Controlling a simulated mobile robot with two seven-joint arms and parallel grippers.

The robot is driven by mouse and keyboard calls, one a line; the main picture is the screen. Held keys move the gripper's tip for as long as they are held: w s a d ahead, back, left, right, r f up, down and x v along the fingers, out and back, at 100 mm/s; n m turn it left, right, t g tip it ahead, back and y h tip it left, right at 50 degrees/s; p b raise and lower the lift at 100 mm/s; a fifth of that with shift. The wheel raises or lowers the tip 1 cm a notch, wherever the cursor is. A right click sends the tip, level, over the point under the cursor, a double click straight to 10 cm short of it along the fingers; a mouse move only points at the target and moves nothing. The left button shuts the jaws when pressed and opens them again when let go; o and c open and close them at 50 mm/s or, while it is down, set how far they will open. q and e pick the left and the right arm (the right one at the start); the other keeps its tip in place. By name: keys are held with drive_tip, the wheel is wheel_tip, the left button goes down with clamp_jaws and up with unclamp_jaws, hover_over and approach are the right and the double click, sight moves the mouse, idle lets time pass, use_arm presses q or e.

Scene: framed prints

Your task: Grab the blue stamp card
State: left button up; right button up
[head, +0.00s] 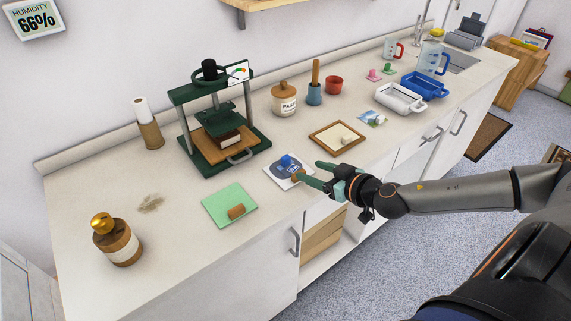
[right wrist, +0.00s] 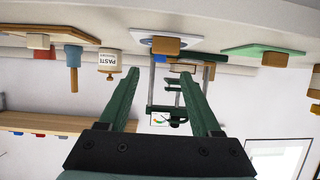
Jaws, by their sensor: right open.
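The blue stamp card (head: 282,177) is a white-edged card with a blue-grey face, lying flat on the counter in the head view. A small blue piece (head: 286,160) and a brown block (head: 298,176) are on it. The card also shows upside down at the top of the right wrist view (right wrist: 144,40). My right gripper (head: 309,171) is open and empty, its two green fingers pointing at the card from the right. In the right wrist view the fingertips (right wrist: 160,73) are apart, with the brown block beyond them. Touching cannot be told. My left gripper is not in view.
A green press (head: 183,97) stands behind the card. A green sheet (head: 222,197) with a brown block lies to the left, a wood-framed board (head: 314,133) to the right. A jar (head: 284,100), bottle (head: 117,242) and trays (head: 400,97) stand around. The counter's front edge is close.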

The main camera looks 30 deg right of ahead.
sight(288, 162)
drive_tip(key=shift+p+x, duration=0.8)
drive_tip(key=shift+x, duration=4)
clamp_jaws()
